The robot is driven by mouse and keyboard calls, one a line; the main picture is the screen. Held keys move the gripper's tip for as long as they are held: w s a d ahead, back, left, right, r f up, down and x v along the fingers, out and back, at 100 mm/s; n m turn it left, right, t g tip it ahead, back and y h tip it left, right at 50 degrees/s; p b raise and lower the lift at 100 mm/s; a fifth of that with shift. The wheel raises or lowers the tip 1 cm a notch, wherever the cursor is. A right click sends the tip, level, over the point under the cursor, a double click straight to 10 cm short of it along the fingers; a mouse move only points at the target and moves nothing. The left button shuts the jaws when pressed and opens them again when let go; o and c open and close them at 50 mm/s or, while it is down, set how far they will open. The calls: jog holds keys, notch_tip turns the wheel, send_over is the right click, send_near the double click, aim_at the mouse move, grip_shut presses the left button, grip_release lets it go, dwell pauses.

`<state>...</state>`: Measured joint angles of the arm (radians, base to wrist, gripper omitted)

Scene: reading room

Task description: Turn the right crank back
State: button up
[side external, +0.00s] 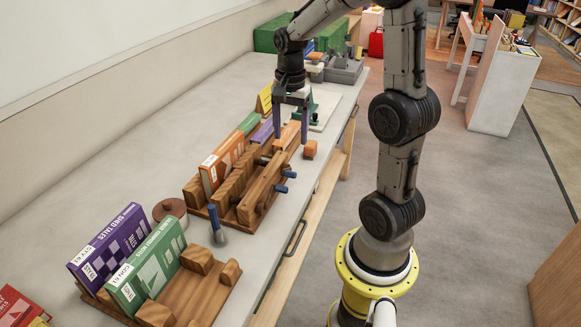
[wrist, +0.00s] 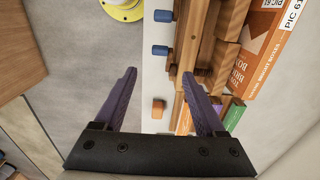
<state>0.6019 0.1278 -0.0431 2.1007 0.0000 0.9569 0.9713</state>
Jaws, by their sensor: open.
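A wooden book press (side external: 258,192) stands along the table's front edge with books in it. Two cranks with blue handles stick out of its front: the left crank (side external: 281,189) and the right crank (side external: 289,174). In the wrist view the left crank (wrist: 163,16) is at the top and the right crank (wrist: 160,50) is nearer my fingers. My gripper (side external: 291,140) points down above the far end of the press, open and empty. In the wrist view its purple fingers (wrist: 159,75) are spread wide, apart from both cranks.
A small orange-brown block (side external: 310,149) lies by the table edge near my gripper. A blue-handled tool (side external: 213,220) stands left of the press. A wooden rack (side external: 185,297) with books is at front left. Grey equipment (side external: 343,70) sits at the far end.

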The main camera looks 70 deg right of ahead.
send_near(290, 167)
jog(key=a+f, duration=0.1)
jog(key=f, duration=0.1)
jog(key=s+a+f, duration=0.1)
jog(key=a, duration=0.1)
jog(key=s+a+f, duration=0.1)
jog(key=a+f, duration=0.1)
jog(key=shift+s+a+f, duration=0.1)
jog(key=shift+f, duration=0.2)
